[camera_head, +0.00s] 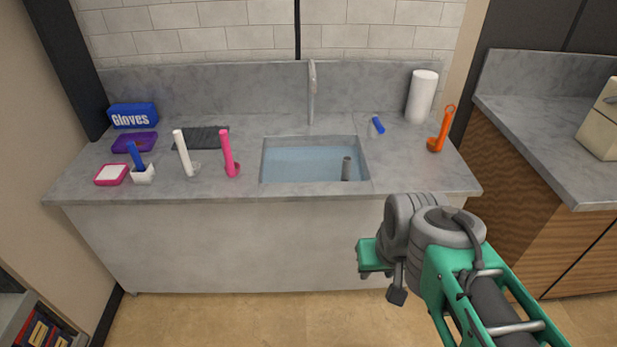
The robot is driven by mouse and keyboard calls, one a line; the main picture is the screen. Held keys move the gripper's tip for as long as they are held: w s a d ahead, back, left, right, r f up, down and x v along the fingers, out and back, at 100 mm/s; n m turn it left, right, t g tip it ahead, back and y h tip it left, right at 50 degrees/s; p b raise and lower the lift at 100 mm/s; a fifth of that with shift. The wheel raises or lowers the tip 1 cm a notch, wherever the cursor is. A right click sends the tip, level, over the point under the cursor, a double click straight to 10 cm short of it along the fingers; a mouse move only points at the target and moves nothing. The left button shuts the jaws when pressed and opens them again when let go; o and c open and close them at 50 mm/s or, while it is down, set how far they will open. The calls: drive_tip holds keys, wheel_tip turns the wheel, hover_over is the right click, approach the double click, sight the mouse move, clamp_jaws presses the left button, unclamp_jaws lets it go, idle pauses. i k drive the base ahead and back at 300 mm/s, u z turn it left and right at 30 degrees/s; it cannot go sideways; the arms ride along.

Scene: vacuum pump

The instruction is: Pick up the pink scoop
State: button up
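The pink scoop (228,153) stands upright on the grey counter, just left of the sink, with its small cup at the bottom. My gripper (382,277) is low in front of the counter, to the right of and well apart from the scoop. Its end is partly hidden behind my own arm, and I cannot tell whether its fingers are apart. I see nothing held in it.
A white scoop (182,152) stands close left of the pink one, with a dark mat (205,133) behind. A sink (310,162) with a tall faucet (312,90) lies to the right. An orange scoop (442,130) and a paper roll (422,97) stand farther right.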

sight(233, 168)
drive_tip(key=z, duration=0.4)
drive_tip(key=k, duration=0.5)
drive_tip(key=z, duration=0.1)
drive_tip(key=i, duration=0.45)
drive_tip(key=u, duration=1.4)
drive_tip(key=i, duration=0.75)
drive_tip(key=u, duration=0.9)
drive_tip(key=i, duration=0.45)
drive_tip(key=z, duration=0.05)
